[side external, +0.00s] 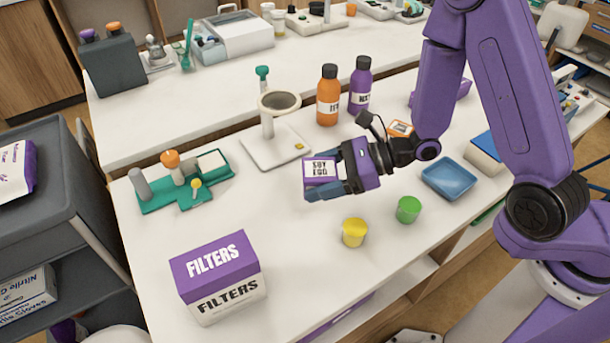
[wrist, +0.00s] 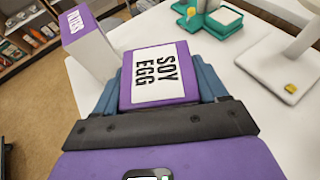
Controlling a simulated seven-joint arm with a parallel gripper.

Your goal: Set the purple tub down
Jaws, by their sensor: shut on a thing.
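The purple tub (side external: 320,170), with a white label reading "SOY EGG", is between the blue fingers of my gripper (side external: 322,190). In the wrist view the tub (wrist: 160,75) sits between the two fingers of my gripper (wrist: 160,95), its label facing the camera. My gripper is shut on it. In the side view the tub appears held over the middle of the white table (side external: 290,210). The gripper hides its lower part, and I cannot tell how far its underside is from the table.
A filters box (side external: 217,277) stands at front left. A yellow cup (side external: 354,232) and a green cup (side external: 408,209) are to the right, near a blue tray (side external: 450,178). A white stand (side external: 275,147) and a green rack (side external: 185,185) lie behind. Table left of the gripper is clear.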

